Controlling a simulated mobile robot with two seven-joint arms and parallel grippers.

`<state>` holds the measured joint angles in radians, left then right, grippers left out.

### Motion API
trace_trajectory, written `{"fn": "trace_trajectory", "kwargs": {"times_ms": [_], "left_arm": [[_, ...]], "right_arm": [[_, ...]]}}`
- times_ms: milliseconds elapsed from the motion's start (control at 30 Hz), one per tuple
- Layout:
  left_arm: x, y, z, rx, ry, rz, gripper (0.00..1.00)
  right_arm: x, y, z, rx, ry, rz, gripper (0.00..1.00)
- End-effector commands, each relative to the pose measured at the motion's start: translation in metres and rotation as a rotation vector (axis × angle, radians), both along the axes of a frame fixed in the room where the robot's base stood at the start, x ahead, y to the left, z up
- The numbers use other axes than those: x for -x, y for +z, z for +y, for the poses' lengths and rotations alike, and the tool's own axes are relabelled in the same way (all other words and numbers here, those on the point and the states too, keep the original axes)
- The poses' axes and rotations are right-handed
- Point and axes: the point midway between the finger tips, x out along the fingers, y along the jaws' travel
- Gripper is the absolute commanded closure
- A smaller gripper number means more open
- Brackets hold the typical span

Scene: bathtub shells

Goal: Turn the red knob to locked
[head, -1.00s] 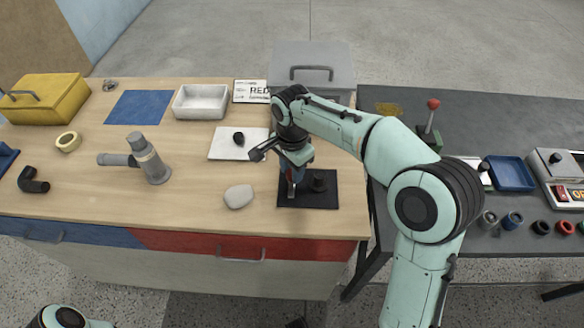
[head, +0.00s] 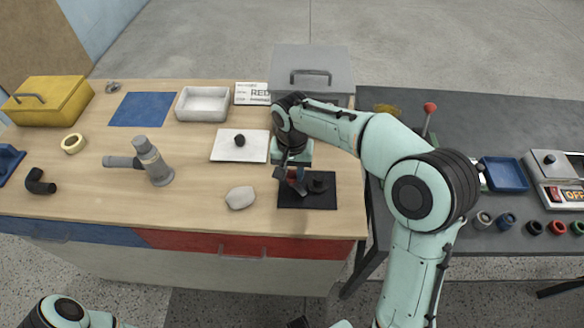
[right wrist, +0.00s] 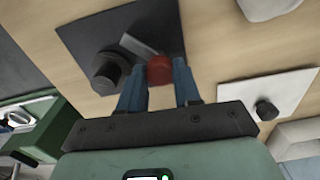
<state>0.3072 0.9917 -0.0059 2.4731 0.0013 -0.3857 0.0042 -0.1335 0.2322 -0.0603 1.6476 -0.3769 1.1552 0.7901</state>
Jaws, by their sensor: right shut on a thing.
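The red knob (right wrist: 160,69) stands on a black plate (head: 322,203) near the front right of the wooden bench. In the right wrist view it sits between the blue fingers of my right gripper (right wrist: 161,86), which is shut on it. The gripper (head: 291,178) comes down at the left part of the plate in the head view and partly hides the knob. A grey bar (right wrist: 138,46) lies beside the red knob. A black round knob (right wrist: 108,70) stands on the same plate. I cannot read any locked marking. My left gripper is out of view.
A pale stone (head: 240,198) lies left of the plate. A white plate with a black knob (head: 239,140) lies behind the stone. A grey pipe fitting (head: 152,162) stands further left. A dark table (head: 400,98) adjoins on the right.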

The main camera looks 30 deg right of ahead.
Motion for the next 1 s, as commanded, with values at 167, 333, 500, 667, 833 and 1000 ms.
{"fn": "trace_trajectory", "kwargs": {"times_ms": [167,333,500,667,833,1000], "left_arm": [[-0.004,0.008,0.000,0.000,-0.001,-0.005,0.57],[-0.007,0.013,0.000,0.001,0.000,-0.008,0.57],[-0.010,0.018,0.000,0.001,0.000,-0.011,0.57],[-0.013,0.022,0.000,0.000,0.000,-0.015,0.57],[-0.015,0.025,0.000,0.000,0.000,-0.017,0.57],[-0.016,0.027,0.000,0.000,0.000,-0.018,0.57]], "right_arm": [[-0.001,0.002,0.000,0.000,0.167,-0.001,0.98],[-0.001,0.002,0.000,-0.001,0.329,-0.003,0.98],[-0.001,0.002,0.000,0.000,0.486,-0.001,0.98],[-0.001,0.002,0.000,-0.001,0.615,-0.003,0.98],[-0.001,0.002,0.000,0.000,0.726,-0.002,0.98],[-0.001,0.001,0.000,0.001,0.801,-0.002,0.98]]}}
